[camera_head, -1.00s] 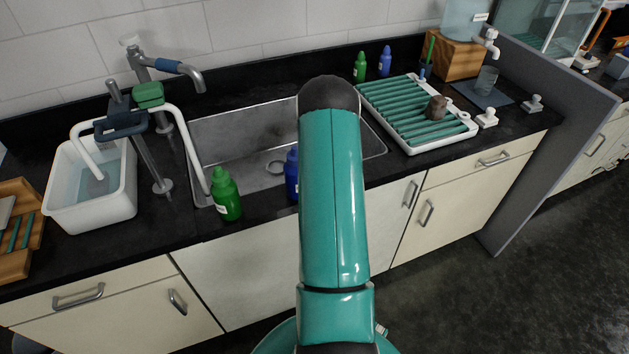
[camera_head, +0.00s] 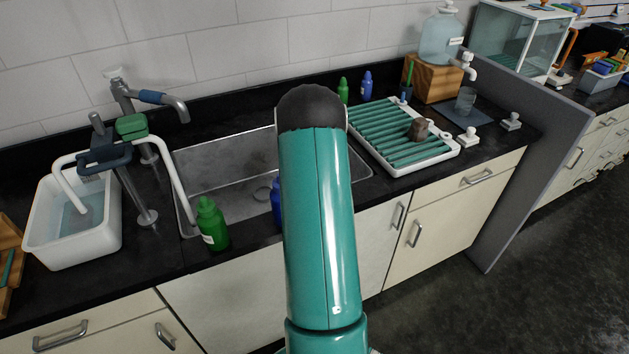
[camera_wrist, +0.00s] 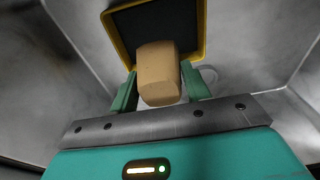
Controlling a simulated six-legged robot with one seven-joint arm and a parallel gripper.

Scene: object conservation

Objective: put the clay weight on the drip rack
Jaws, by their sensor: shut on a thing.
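The clay weight, a tan block with rounded edges (camera_wrist: 158,72), is between the green fingers of my gripper (camera_wrist: 161,92) in the wrist view. The gripper is shut on it. In the head view my own arm hides the gripper and the block. The drip rack (camera_head: 385,134), a white tray with green slats, stands on the counter right of the sink. A brown lump (camera_head: 418,129) sits on its right part.
A yellow-rimmed dark square thing (camera_wrist: 196,30) is just beyond the block, with grey metal sink walls around. The sink (camera_head: 225,165) has a green bottle (camera_head: 212,224) and a blue bottle (camera_head: 277,203) at its front. A white tub (camera_head: 70,225) stands left. Small bottles stand behind the rack.

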